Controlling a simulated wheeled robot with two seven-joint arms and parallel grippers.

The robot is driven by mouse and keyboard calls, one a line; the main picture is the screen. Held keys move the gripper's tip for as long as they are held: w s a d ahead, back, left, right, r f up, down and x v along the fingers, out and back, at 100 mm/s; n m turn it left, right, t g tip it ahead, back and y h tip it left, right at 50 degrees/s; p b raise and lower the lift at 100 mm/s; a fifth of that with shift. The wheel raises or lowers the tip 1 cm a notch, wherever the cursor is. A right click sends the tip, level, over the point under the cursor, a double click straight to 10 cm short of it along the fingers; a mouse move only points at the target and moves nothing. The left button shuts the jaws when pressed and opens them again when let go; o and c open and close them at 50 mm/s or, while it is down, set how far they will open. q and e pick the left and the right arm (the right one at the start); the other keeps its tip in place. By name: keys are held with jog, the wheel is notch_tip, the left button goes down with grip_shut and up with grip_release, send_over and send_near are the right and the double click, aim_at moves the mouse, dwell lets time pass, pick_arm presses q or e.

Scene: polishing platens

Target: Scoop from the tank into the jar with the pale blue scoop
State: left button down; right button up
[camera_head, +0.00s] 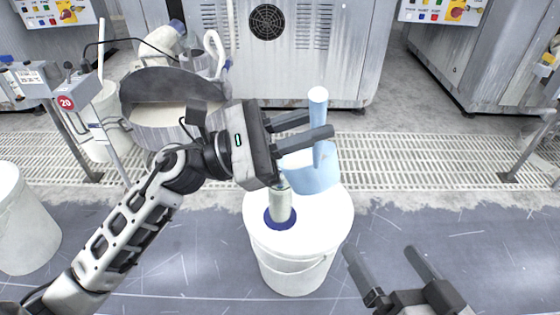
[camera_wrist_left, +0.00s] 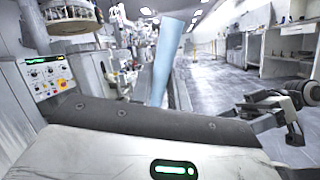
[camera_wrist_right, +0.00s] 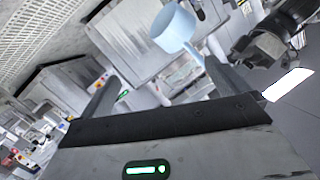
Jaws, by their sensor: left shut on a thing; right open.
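My left gripper (camera_head: 315,138) is shut on the handle of the pale blue scoop (camera_head: 317,178). The handle points up and the bowl hangs below the fingers, just above and to the right of the jar in the head view. The handle shows in the left wrist view (camera_wrist_left: 165,62), the bowl in the right wrist view (camera_wrist_right: 174,28). The bowl's contents are hidden. The jar (camera_head: 281,206) stands upright on a dark blue disc; its top is partly hidden by the scoop and gripper. The round metal tank (camera_head: 150,142) holds pale material at left. My right gripper (camera_head: 392,265) is open and empty.
The jar's disc lies on a white lidded bucket (camera_head: 325,228). Another white bucket (camera_head: 22,235) stands at far left. A post with a number 20 sign (camera_head: 66,102) stands by the tank. Grey machine cabinets (camera_head: 290,45) line the back.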

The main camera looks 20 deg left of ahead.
aim_at(322, 146)
pick_arm(q)
jog(key=shift+w+a+r+n, duration=0.3)
jog(key=shift+a+r, duration=0.05)
jog(key=shift+a, duration=0.3)
pick_arm(e)
jog(key=shift+r, duration=0.15)
pick_arm(q)
jog(key=shift+w+a+r+n+t+h, duration=0.2)
jog(key=shift+w+a+n+t, duration=0.1)
jog(key=shift+a, duration=0.25)
jog(key=shift+w+a+r+n+t+h, duration=0.1)
jog(key=shift+w+a+r+n+t, duration=0.15)
jog(key=shift+a, duration=0.25)
dwell(1.2)
